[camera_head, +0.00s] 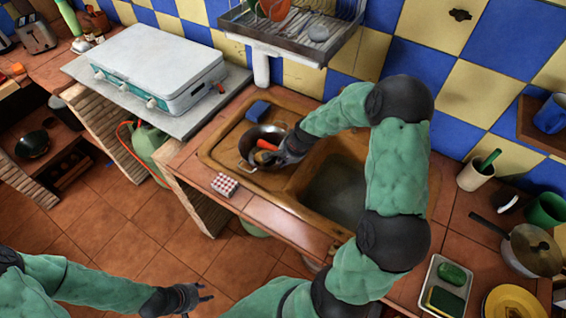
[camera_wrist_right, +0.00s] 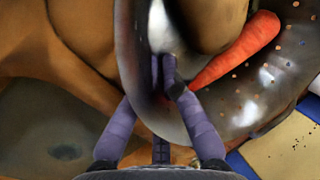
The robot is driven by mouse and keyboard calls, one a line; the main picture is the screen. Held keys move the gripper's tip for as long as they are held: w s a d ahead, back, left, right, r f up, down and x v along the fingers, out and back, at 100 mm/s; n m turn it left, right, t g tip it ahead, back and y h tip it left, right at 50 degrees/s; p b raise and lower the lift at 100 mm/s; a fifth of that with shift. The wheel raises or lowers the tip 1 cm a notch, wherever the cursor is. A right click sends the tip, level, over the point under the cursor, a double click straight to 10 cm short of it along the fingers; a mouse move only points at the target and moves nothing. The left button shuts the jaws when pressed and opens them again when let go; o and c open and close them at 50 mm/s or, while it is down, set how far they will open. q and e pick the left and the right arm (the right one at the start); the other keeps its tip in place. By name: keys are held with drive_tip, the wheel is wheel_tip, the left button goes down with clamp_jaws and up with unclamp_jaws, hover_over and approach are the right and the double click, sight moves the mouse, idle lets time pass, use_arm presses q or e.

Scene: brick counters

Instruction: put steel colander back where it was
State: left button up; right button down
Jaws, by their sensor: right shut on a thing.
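The steel colander (camera_head: 246,150) sits at the left part of the brown sink unit, by the blue sponge. It holds a carrot (camera_head: 267,145) and a round brown item. In the right wrist view the colander's shiny perforated wall (camera_wrist_right: 262,104) fills the upper right, with the carrot (camera_wrist_right: 238,50) and the brown item (camera_wrist_right: 206,20) inside. My right gripper (camera_head: 285,155) is at the colander's right side; in the wrist view its purple fingers (camera_wrist_right: 164,75) are shut on the rim. My left gripper (camera_head: 197,297) is low at the bottom, empty, fingers apart, away from the counter.
The sink basin (camera_head: 345,195) lies right of the colander. A blue sponge (camera_head: 258,110) is behind it and a red-and-white checkered box (camera_head: 224,185) in front left. A dish rack (camera_head: 290,35) hangs above. A white camping stove (camera_head: 160,65) stands at left.

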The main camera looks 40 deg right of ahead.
drive_tip(key=shift+f, duration=0.1)
drive_tip(key=c, duration=1.8)
unclamp_jaws()
drive_tip(key=shift+f, duration=0.15)
drive_tip(key=shift+c, duration=0.2)
drive_tip(key=o, duration=0.4)
drive_tip(key=shift+o, duration=0.2)
drive_tip(key=shift+r, duration=0.3)
drive_tip(key=p+v, duration=0.3)
drive_tip(key=v, duration=0.9)
